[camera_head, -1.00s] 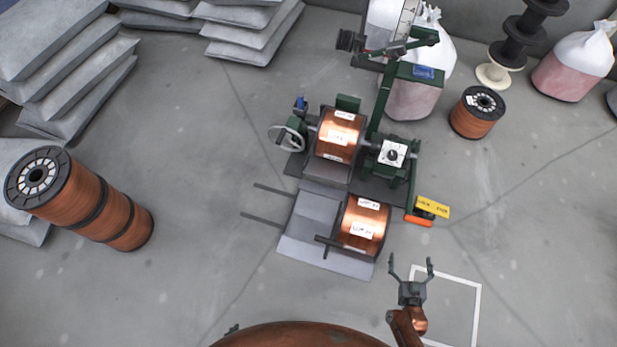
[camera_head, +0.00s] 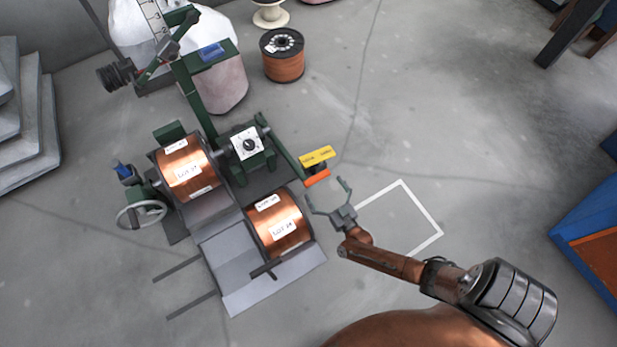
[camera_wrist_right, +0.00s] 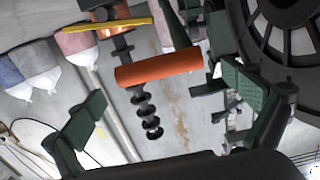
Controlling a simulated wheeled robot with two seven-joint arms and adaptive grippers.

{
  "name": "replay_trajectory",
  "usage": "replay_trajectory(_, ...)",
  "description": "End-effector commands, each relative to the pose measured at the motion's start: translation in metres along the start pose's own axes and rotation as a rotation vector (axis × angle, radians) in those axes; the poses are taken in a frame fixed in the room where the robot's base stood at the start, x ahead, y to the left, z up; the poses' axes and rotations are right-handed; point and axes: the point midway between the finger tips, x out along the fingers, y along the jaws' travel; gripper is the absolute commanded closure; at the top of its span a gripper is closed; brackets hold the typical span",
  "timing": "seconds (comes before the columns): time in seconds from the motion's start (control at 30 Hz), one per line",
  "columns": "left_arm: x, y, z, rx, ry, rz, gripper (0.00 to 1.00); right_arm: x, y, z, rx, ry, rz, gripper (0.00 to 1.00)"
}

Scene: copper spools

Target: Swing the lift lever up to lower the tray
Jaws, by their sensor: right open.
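The lift lever's orange handle (camera_head: 317,178) sits at the right side of the green winding machine, just below a yellow plate (camera_head: 316,157). The handle also shows in the right wrist view (camera_wrist_right: 158,67), lying crosswise between the fingers and ahead of them. My right gripper (camera_head: 324,190) is open and empty, its fingertips close to the handle; I see no clear contact. The grey tray (camera_head: 237,290) is at the front of the machine with a copper spool (camera_head: 280,235) on its right part. My left gripper is not in view.
Another copper spool (camera_head: 184,170) is mounted in the machine beside a handwheel (camera_head: 141,215). A separate copper spool (camera_head: 283,65) stands behind on the floor. A white outlined square (camera_head: 431,242) marks clear floor at the right. A blue bin (camera_head: 590,225) stands at the right edge.

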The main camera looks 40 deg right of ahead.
Motion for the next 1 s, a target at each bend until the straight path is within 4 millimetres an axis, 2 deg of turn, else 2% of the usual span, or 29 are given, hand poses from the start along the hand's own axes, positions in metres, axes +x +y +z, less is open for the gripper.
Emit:
replay_trajectory(0.03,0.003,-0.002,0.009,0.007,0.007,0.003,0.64,0.008,0.001,0.005,-0.003,-0.002,-0.001,0.00)
replay_trajectory(0.3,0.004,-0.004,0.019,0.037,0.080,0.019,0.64,0.041,0.001,0.004,-0.003,-0.004,-0.001,0.00)
replay_trajectory(0.67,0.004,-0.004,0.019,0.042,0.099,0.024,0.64,0.048,0.000,0.001,-0.001,-0.002,0.000,0.00)
replay_trajectory(1.0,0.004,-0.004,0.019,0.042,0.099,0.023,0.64,0.048,0.000,0.002,-0.002,-0.002,-0.001,0.22)
